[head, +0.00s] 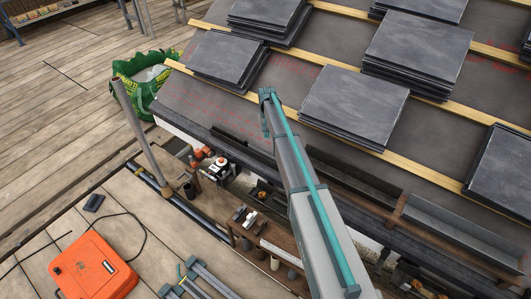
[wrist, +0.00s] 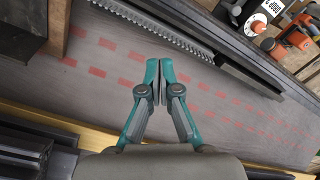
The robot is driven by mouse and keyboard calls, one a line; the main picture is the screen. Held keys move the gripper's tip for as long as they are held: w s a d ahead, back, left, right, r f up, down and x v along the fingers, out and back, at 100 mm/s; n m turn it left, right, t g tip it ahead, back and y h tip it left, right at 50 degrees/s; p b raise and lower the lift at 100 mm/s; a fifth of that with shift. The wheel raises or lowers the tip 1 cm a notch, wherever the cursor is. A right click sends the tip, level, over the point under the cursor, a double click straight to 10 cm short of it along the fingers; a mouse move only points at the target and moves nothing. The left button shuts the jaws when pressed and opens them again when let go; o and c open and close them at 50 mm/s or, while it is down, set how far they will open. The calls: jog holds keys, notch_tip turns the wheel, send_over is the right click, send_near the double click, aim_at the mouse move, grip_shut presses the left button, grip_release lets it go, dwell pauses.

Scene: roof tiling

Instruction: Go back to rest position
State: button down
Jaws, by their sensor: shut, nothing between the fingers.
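My gripper (wrist: 159,72) shows in the wrist view with its two teal-tipped fingers together and nothing between them. It hangs over the grey roof underlay (wrist: 215,120) with red dashed lines. In the head view my arm reaches up from the bottom right over the roof edge. Its teal-ended tip is near the lower edge of the underlay, left of a stack of slates (head: 354,105). The fingers themselves are not clear in the head view.
Several slate stacks lie on the roof, such as one at upper left (head: 226,60). Wooden battens (head: 320,60) cross it. A workbench (head: 270,235) with tools stands below the eave. A green bag (head: 137,87) and an orange case (head: 93,267) are on the deck at left.

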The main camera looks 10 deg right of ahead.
jog(key=shift+w, duration=0.1)
dwell(0.4)
jog(key=s+f+n+g, duration=0.1)
jog(key=s+f, duration=0.4)
jog(key=s, duration=0.7)
jog(key=s+f+n, duration=0.1)
jog(key=s+f, duration=0.4)
jog(key=s, duration=0.6)
jog(key=s+f+g, duration=0.1)
jog(key=s+f, duration=0.4)
jog(key=s, duration=0.7)
jog(key=s+f+g, duration=0.2)
jog(key=s, duration=1.7)
jog(key=s+f+n+g, duration=0.1)
jog(key=s+f+g, duration=0.1)
jog(key=s, duration=1.7)
jog(key=shift+g, duration=0.4)
